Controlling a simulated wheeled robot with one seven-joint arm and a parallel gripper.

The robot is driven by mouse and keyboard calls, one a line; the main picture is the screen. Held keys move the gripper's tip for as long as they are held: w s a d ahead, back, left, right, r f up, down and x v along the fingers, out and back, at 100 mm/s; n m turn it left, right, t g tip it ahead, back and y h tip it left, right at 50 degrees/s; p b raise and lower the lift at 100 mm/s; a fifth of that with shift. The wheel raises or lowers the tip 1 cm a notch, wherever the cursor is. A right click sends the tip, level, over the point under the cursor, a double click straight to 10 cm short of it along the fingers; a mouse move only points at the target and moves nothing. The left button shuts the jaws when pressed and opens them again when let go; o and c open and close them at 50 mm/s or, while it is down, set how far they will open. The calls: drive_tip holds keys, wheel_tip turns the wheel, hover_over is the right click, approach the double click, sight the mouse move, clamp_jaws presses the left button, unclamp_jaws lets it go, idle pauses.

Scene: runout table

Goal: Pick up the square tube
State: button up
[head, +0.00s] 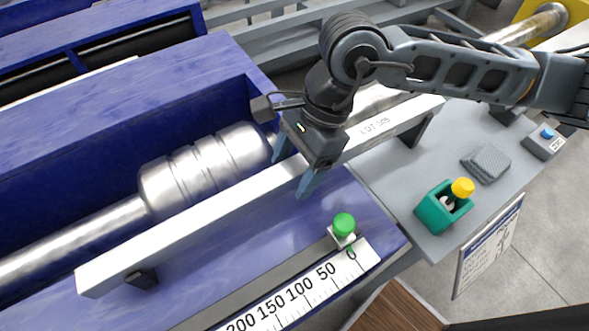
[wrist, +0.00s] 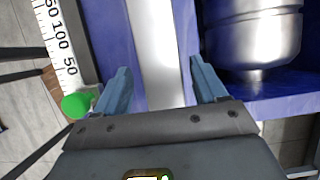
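The square tube (head: 195,222) is a long, pale metal bar. It lies diagonally across the blue machine bed and the grey table in the head view, raised on dark supports, with "LOT" lettering near its right end. My gripper (head: 293,172) is above the tube right of its middle, with one blue finger on each side. In the wrist view the tube (wrist: 155,45) runs between the open fingertips (wrist: 159,72), with a gap visible on both sides. Nothing is held. The part of the tube under my gripper's body is hidden in the head view.
A shiny roller (head: 205,170) lies behind the tube in the blue frame (head: 120,90). In front are a ruler (head: 300,292) and a green knob (head: 344,224). On the grey table are a teal holder (head: 436,211) with a yellow-capped item, a grey pad (head: 486,163) and a button box (head: 543,143).

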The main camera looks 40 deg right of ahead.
clamp_jaws()
idle(0.5)
drive_tip(key=shift+r, duration=0.1)
